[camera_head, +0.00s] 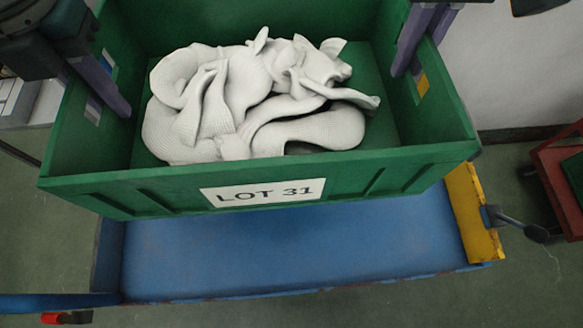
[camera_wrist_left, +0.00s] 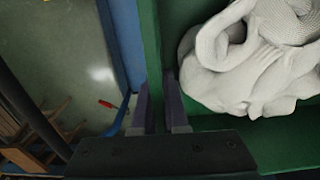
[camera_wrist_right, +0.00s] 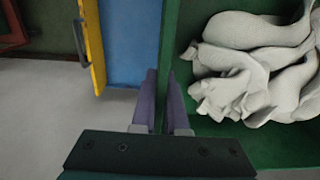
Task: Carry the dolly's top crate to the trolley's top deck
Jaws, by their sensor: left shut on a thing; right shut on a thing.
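My right gripper (camera_head: 415,42) is shut on the right wall, seen also in the right wrist view (camera_wrist_right: 168,40). The trolley's blue deck (camera_head: 290,250) shows below and in front of the crate. I cannot tell whether crate and deck touch.
A yellow end piece (camera_head: 472,215) with a dark lever stands at the deck's right end. A red frame (camera_head: 555,185) with a green thing on it is at the right edge. The front strip of the blue deck is bare. Grey-green floor lies around it.

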